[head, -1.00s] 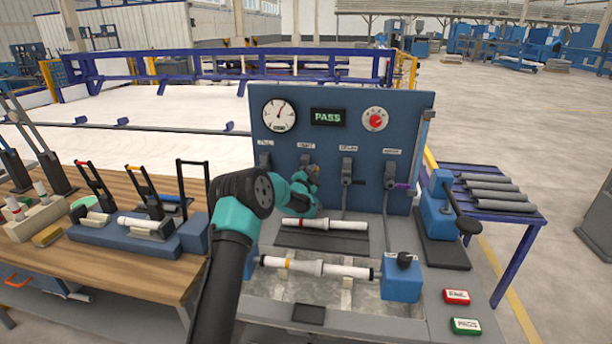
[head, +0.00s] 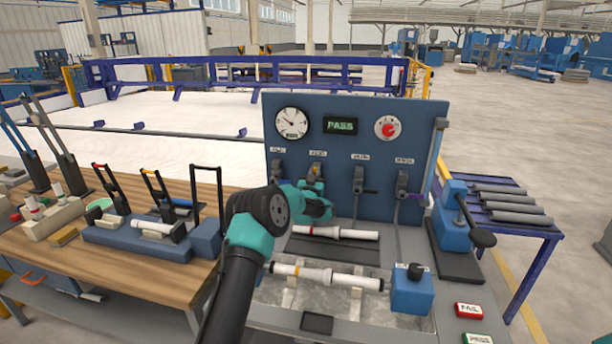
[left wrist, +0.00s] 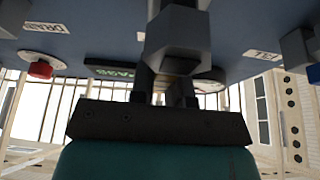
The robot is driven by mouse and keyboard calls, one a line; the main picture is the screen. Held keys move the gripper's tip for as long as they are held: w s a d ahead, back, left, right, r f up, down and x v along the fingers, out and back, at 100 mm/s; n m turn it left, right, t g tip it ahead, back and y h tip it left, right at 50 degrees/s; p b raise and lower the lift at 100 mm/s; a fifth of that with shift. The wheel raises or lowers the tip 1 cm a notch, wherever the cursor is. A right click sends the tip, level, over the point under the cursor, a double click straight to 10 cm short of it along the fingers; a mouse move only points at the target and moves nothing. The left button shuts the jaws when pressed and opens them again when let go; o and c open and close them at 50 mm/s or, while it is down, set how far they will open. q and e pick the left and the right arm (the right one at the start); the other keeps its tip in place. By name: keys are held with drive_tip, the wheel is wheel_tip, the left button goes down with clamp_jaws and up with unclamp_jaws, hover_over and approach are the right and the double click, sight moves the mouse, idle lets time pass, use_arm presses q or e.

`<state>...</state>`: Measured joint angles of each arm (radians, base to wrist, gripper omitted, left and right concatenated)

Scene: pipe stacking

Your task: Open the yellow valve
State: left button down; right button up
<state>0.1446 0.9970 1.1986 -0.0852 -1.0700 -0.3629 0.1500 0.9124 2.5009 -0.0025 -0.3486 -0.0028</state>
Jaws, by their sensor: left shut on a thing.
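The yellow valve (head: 316,169) is the second from the left in the row of valves on the blue panel (head: 340,225). Only a small yellow part of it shows in the head view. My left gripper (head: 316,190) reaches up to it from below and is shut on its handle. In the left wrist view my gripper fingers (left wrist: 166,88) close around a partly hidden yellowish piece under the dark valve body (left wrist: 178,35). The handle's exact angle is hard to see. My right gripper is not in view.
Other valves stand beside it: one at left (head: 278,172), two at right (head: 358,182) (head: 402,186). A gauge (head: 292,123), a PASS display (head: 340,125) and a red knob (head: 388,128) sit above. White pipes (head: 335,232) (head: 325,276) lie below.

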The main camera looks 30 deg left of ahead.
use_arm(q)
drive_tip(key=shift+a+n+y, duration=0.15)
drive_tip(key=shift+n+y, duration=0.25)
drive_tip(key=shift+n, duration=0.2)
drive_tip(key=c, duration=1.1)
unclamp_jaws()
drive_tip(key=shift+s, duration=0.15)
drive_tip(key=v, duration=1.7)
drive_tip(key=shift+s, duration=0.15)
drive_tip(key=shift+r, duration=0.2)
